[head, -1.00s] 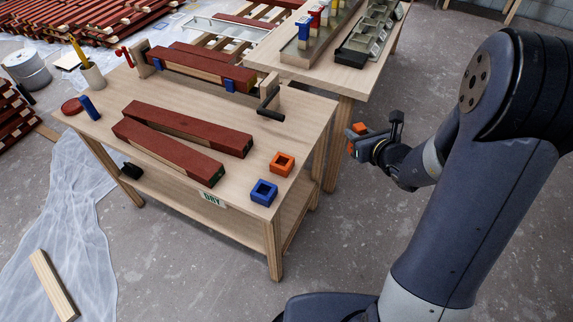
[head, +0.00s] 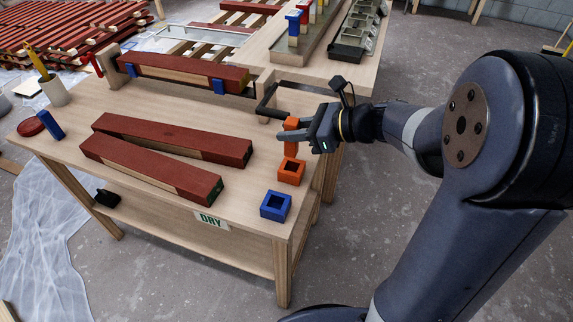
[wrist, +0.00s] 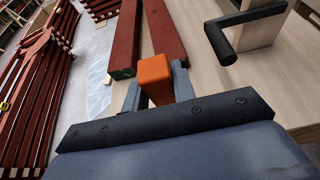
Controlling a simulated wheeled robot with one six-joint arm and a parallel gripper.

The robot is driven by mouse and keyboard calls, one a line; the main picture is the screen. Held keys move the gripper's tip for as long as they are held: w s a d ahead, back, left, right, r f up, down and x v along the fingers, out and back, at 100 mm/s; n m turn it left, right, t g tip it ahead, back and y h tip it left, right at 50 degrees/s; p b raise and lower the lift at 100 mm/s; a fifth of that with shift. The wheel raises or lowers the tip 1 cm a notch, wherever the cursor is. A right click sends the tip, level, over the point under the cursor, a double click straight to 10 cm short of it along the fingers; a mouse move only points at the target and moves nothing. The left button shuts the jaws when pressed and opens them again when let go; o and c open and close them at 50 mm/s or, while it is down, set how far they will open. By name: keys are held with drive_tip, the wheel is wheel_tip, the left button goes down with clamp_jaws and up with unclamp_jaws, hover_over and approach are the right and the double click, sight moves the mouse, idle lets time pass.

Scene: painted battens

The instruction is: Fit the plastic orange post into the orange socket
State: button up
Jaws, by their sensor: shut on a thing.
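The orange post (head: 291,124) is held in my gripper (head: 291,140), its top showing above the fingers. In the wrist view the post (wrist: 155,78) sits between the two grey fingers of my gripper (wrist: 157,88). The orange socket (head: 291,171) stands on the workbench near its right edge, a square block with a square hole. In the head view my gripper and the post are just behind and above the socket. The gap between the post's lower end and the socket is hard to judge. The socket does not show in the wrist view.
A blue socket (head: 275,206) stands just in front of the orange one. Two red battens (head: 172,139) lie to the left on the bench (head: 110,188). A black clamp handle (head: 268,103) is close behind my gripper. A blue post (head: 51,125) lies at the bench's far left.

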sight(297, 144)
wheel_tip(297, 144, down, 7)
drive_tip(key=shift+f+b, duration=0.1)
drive_tip(key=shift+b, duration=0.75)
drive_tip(key=o, duration=1)
drive_tip(key=p+v, duration=0.2)
drive_tip(key=v, duration=1)
drive_tip(key=b+x, duration=0.2)
drive_tip(key=x, duration=1)
drive_tip(key=shift+a, duration=0.15)
drive_tip(key=r, duration=0.1)
drive_tip(key=r+p, duration=0.1)
drive_tip(key=r, duration=0.1)
drive_tip(key=shift+d, duration=0.2)
drive_tip(key=shift+r, duration=0.45)
